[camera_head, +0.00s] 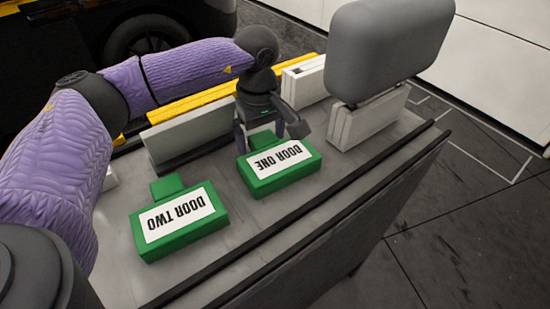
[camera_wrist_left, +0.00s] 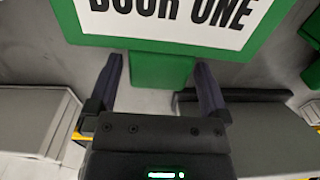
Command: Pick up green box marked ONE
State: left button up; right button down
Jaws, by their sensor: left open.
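The green box marked DOOR ONE (camera_head: 278,165) lies flat on the grey worktop, its white label facing up and a green tab at its far side. My left gripper (camera_head: 262,132) is above that tab, with its fingers apart. In the left wrist view, the open left gripper (camera_wrist_left: 162,85) has one finger on each side of the green tab of the DOOR ONE box (camera_wrist_left: 150,53). I cannot tell whether the fingers touch the tab. A second green box, marked DOOR TWO (camera_head: 179,222), lies to the left. My right gripper is not in view.
The grey worktop (camera_head: 270,215) has raised dark rails along its near edge. A grey rounded block (camera_head: 385,45) stands on a white block (camera_head: 368,120) at the right. A grey upright plate (camera_head: 190,133) and a yellow bar (camera_head: 190,101) are behind the boxes. A vehicle wheel shows beyond.

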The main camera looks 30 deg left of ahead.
pick_arm(q)
jog(key=shift+f, duration=0.15)
jog(key=c, duration=1.2)
